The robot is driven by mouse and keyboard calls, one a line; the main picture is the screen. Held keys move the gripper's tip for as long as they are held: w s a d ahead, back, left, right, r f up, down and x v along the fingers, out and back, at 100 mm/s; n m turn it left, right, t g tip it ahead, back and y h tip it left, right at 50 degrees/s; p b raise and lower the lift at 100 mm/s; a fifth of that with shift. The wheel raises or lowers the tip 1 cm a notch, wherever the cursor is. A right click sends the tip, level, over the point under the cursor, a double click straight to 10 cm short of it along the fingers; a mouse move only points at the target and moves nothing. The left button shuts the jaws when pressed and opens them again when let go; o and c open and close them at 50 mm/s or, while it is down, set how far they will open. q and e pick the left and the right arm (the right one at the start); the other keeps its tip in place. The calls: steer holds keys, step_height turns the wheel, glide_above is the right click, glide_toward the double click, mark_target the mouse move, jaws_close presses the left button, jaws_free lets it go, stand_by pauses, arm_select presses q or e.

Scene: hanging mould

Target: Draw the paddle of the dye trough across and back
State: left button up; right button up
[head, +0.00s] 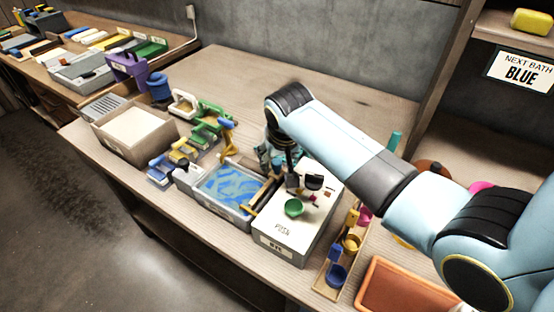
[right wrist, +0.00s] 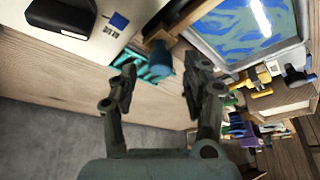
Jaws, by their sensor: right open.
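The dye trough is a grey tray (head: 214,207) holding swirled blue liquid. In the right wrist view its rim (right wrist: 243,62) shows at the upper right. A wooden bar (head: 262,196), which looks like the paddle, lies along the trough's right end in the head view. Part of a wooden bar (right wrist: 183,14) also shows beside the trough in the right wrist view. My right gripper (head: 289,180) hangs beyond the trough's right end, close to the white box. In the right wrist view its fingers (right wrist: 162,88) are apart with nothing between them. My left gripper is out of view.
A white box marked PUSH (head: 280,240) stands right of the trough, with a green bowl (head: 293,208) on it. Teal objects (right wrist: 133,62) and a blue cylinder (right wrist: 160,56) lie beyond my fingers. Coloured-handled tools crowd the trough's left. The back of the bench (head: 250,80) is clear.

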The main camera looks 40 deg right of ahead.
steer(key=shift+x, duration=0.9)
steer(key=shift+c, duration=1.3)
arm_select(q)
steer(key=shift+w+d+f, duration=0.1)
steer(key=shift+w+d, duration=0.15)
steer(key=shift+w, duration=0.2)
arm_select(e)
jaws_close()
